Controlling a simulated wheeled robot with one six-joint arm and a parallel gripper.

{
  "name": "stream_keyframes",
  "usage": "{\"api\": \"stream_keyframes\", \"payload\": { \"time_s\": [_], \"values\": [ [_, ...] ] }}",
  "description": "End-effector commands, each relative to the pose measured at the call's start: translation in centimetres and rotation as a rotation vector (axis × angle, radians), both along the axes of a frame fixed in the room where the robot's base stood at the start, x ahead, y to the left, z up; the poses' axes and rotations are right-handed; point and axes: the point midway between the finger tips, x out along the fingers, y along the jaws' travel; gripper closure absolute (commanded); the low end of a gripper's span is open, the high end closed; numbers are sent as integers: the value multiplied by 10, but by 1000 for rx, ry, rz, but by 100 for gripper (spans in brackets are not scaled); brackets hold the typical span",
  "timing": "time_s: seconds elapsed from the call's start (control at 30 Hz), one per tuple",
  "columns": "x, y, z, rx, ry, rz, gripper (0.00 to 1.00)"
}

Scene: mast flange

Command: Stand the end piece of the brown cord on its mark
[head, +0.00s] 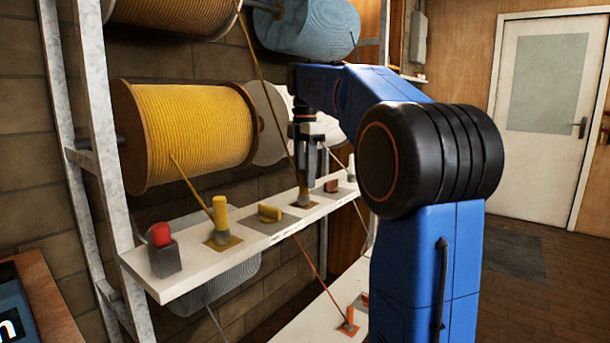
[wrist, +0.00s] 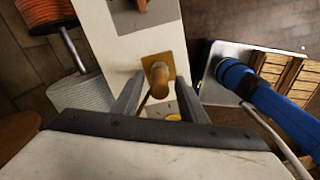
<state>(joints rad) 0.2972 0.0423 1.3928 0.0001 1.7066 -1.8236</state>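The brown cord's end piece (head: 303,190) stands upright on a tan square mark (head: 311,204) on the white shelf. In the wrist view the end piece (wrist: 159,80) shows from above on the tan mark (wrist: 178,58). The brown cord (head: 266,85) runs from the upper left down to it. My gripper (head: 310,172) points straight down over the piece. In the wrist view its two fingers (wrist: 159,92) are apart, one on each side of the piece, with gaps visible. The fingertips' exact height against the piece is hard to tell.
A brown block (head: 331,186) sits right of my gripper. A red knob (head: 161,236) is at the left end. A yellow spool (head: 190,130) hangs behind.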

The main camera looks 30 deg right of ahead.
Motion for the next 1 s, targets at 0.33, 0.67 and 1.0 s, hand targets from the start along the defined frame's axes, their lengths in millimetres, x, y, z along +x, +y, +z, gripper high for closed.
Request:
{"api": "stream_keyframes", "payload": {
  "time_s": [0.33,0.67,1.0],
  "values": [
    [1,0,18,-1,-2,0,61],
    [1,0,79,-1,-3,0,61],
    [1,0,118,0,-1,0,61]
  ]
}}
